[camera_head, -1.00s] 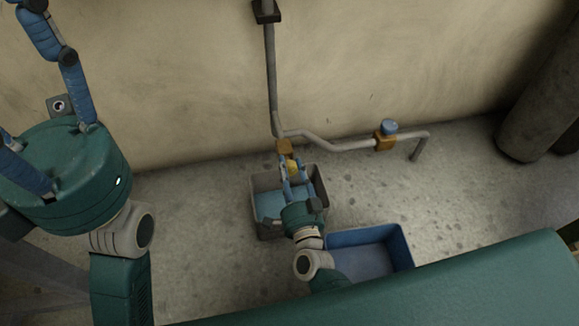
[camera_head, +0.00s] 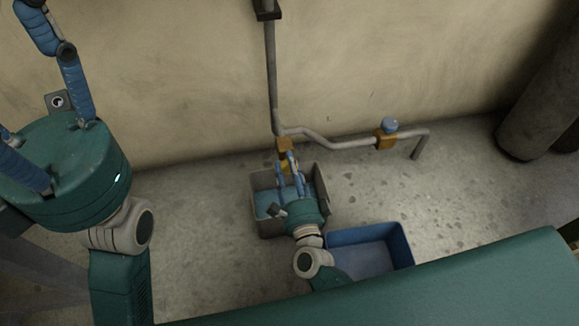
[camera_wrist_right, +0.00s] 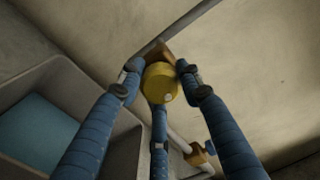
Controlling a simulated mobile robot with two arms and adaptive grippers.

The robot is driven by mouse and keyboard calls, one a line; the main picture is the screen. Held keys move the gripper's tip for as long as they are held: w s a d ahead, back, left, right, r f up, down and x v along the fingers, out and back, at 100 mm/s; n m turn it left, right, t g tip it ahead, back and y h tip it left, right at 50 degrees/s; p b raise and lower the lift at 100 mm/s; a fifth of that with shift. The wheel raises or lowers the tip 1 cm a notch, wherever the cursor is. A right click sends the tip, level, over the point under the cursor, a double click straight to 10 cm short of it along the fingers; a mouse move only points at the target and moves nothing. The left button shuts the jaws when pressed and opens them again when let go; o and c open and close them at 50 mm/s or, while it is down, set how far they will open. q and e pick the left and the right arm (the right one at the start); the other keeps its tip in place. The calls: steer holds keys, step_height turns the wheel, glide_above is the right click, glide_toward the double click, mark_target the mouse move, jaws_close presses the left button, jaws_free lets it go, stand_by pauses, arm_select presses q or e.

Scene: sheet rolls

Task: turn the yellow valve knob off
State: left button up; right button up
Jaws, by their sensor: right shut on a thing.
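The yellow valve knob (camera_wrist_right: 160,84) is a round yellow disc with a pale spot near its lower rim, in the middle of the right wrist view. In the head view the yellow knob (camera_head: 285,167) is mostly hidden by my fingers, in front of an orange-brown valve body (camera_head: 284,145) on the pipe. My right gripper (camera_head: 287,168) is shut on the knob; in the right wrist view its blue fingers (camera_wrist_right: 159,85) lie around the knob's sides and below.
A grey bin (camera_head: 264,182) with blue contents stands beneath the right gripper. A blue bin (camera_head: 397,237) stands to its right. A grey pipe (camera_head: 345,144) runs right along the wall to a second valve with a blue knob (camera_head: 390,124). Large cylinders (camera_head: 535,120) stand at far right.

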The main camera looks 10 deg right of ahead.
steer(key=shift+a, duration=0.4)
steer(key=o, duration=1.1)
steer(key=shift+o, duration=0.2)
steer(key=shift+d, duration=0.1)
steer(key=s, duration=0.7)
steer(key=shift+s, duration=0.25)
